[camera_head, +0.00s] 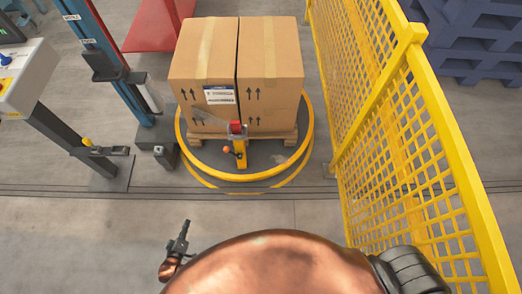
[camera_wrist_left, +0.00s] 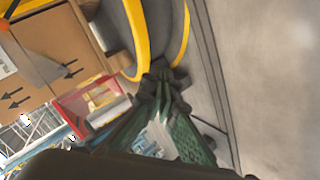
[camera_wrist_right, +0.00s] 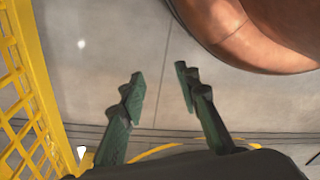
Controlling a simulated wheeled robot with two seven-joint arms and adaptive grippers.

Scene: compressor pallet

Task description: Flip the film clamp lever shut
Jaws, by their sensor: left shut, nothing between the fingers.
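The film clamp (camera_head: 238,145) is a small yellow post with a red top at the front edge of the round turntable. Its lever seems to end in an orange knob (camera_head: 226,149) on the left side; whether it is tilted open or shut is too small to tell. A strip of clear film (camera_head: 205,122) reaches toward the clamp from the left. My left gripper (camera_head: 187,224) is shut and empty, well in front of the clamp and apart from it. It also shows in the left wrist view (camera_wrist_left: 163,75). My right gripper (camera_wrist_right: 160,78) is open and empty over bare floor.
Cardboard boxes (camera_head: 270,60) stand on a pallet on the turntable, ringed in yellow (camera_head: 190,163). A yellow mesh fence (camera_head: 405,130) runs along the right. A blue mast (camera_head: 110,60) and a control stand (camera_head: 75,140) are at left. The front floor is clear.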

